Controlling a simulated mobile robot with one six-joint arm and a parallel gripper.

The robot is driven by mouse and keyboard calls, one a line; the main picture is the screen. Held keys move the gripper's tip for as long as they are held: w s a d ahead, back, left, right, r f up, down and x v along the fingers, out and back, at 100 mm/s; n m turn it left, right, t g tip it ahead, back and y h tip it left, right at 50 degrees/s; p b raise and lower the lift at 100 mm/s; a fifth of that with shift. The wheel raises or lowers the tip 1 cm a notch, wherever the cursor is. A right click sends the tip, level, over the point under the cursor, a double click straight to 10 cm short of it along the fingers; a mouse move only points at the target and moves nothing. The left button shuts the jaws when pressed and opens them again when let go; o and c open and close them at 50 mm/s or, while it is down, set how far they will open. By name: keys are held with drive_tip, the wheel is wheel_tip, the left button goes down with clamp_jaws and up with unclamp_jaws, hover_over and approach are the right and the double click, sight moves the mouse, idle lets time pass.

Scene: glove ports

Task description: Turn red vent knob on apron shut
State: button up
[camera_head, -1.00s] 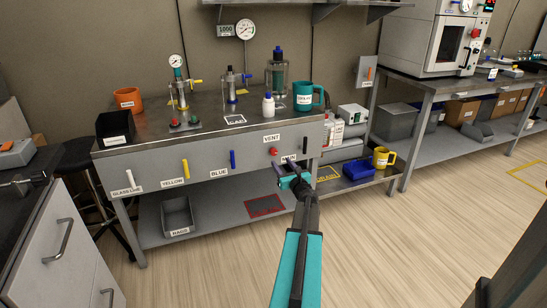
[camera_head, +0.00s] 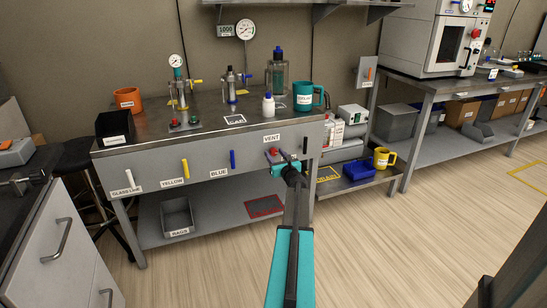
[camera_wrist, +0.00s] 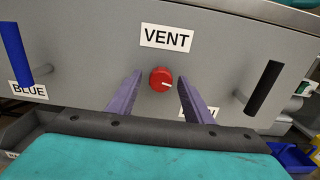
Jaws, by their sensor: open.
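The red vent knob (camera_wrist: 161,79) sits on the grey apron (camera_wrist: 85,50) below the VENT label (camera_wrist: 166,38), with a white line on its face pointing right. In the head view the knob (camera_head: 273,151) shows just beyond my gripper tips. My gripper (camera_wrist: 156,100) is open, its two purple fingers to the left and right of the knob in the wrist view. I cannot tell whether the fingertips reach around the knob or stop short of it. The right finger partly hides another label, the MAIN label (camera_wrist: 198,114).
A blue handle (camera_wrist: 15,53) is left of the knob and a black handle (camera_wrist: 263,88) right of it. On the bench above stand a white bottle (camera_head: 268,106) and a teal mug (camera_head: 308,96). A blue bin (camera_head: 358,170) is lower right.

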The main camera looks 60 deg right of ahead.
idle(0.3)
drive_tip(key=c, duration=1)
drive_tip(key=shift+w+a, duration=0.1)
drive_tip(key=shift+a, duration=0.1)
drive_tip(key=shift+c, duration=0.3)
drive_tip(key=shift+w+d+r, duration=0.1)
drive_tip(key=shift+d, duration=0.05)
